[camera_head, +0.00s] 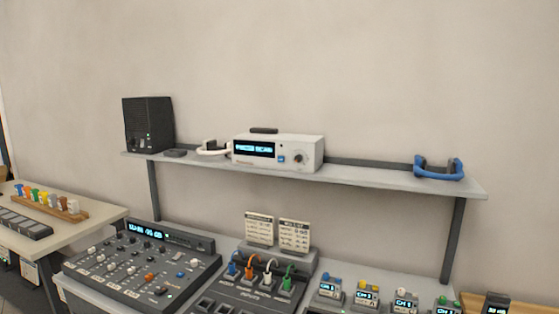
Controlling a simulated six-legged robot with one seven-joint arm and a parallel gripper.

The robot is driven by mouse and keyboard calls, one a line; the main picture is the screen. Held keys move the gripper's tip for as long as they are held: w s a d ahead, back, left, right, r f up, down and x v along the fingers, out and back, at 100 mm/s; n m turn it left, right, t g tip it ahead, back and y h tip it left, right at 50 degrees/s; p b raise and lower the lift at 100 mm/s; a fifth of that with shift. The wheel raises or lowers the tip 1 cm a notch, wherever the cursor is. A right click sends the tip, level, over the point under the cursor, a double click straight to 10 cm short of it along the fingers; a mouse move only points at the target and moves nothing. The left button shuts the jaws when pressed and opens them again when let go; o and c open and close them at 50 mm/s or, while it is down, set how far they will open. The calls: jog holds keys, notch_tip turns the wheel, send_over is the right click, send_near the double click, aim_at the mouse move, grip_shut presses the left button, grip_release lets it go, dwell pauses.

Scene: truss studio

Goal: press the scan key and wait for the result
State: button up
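A white box-shaped device (308,150) with a carry handle stands on the grey wall shelf. Its dark display (254,149) shows cyan text that looks like "PRESS SCAN". A small blue key (281,159) sits to the right of the display, and a round dark knob is further right. My gripper is not in view.
The shelf (375,178) also holds a black speaker (148,124), a white headset-like item (213,148) and a blue headset (438,170). Below are a mixer (140,268), a panel with coloured plugs (265,280) and several small display units. The shelf between device and blue headset is clear.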

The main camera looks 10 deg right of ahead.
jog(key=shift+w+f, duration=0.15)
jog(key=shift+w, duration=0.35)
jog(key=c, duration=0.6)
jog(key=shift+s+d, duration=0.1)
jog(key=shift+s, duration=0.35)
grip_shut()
